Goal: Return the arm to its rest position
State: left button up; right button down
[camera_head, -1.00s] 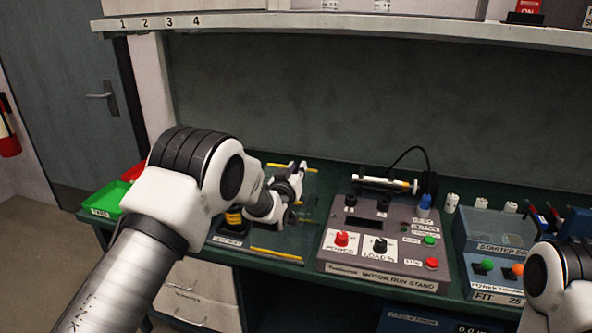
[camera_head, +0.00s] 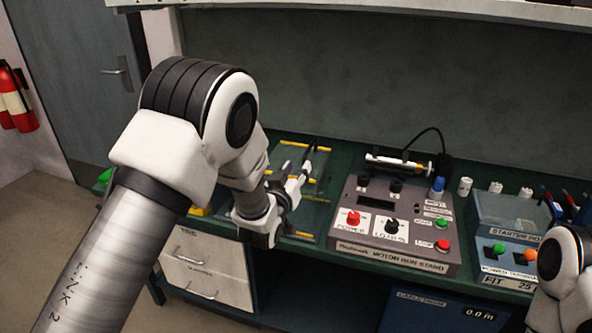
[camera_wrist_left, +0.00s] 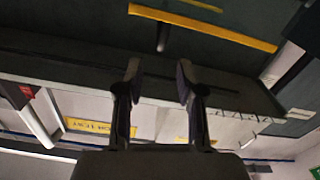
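My left arm comes in from the lower left in the head view. Its gripper (camera_head: 300,165) is over the front of the workbench, left of the motor run stand (camera_head: 395,222). In the left wrist view the two fingers (camera_wrist_left: 157,88) stand apart with nothing between them, so the left gripper is open and empty. Past them that view shows the bench edge and a yellow strip (camera_wrist_left: 203,27). Part of my right arm shows at the lower right edge of the head view, but its gripper is out of view.
The starter box (camera_head: 510,225) stands right of the motor run stand. White drawers (camera_head: 205,270) and a blue cabinet (camera_head: 440,312) are under the bench. A fire extinguisher (camera_head: 17,98) hangs at far left. A shelf (camera_head: 350,8) runs above the bench.

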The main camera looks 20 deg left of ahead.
pick_arm(q)
jog(key=s+a+f+g, duration=0.25)
jog(key=s+f, duration=0.25)
jog(key=f, duration=0.4)
jog(key=s+a+f+n+g+y, duration=0.1)
jog(key=s+f+g, duration=0.3)
jog(key=f, duration=0.5)
jog(key=s+a+f+g, duration=0.1)
jog(key=s+f, duration=0.5)
jog(key=f, duration=0.3)
jog(key=s+f+g, duration=0.2)
jog(key=s+g, duration=0.1)
jog(key=s, duration=0.7)
jog(key=s+f+m+g, duration=0.1)
jog(key=s+f+g, duration=0.2)
jog(key=s, duration=0.7)
jog(key=s+f+m+g, duration=0.1)
jog(key=s+f+g, duration=0.2)
jog(key=s, duration=0.6)
jog(key=shift+s+a+f+g+h, duration=0.15)
jog(key=shift+s+a+g+h, duration=0.2)
jog(key=shift+g, duration=0.5)
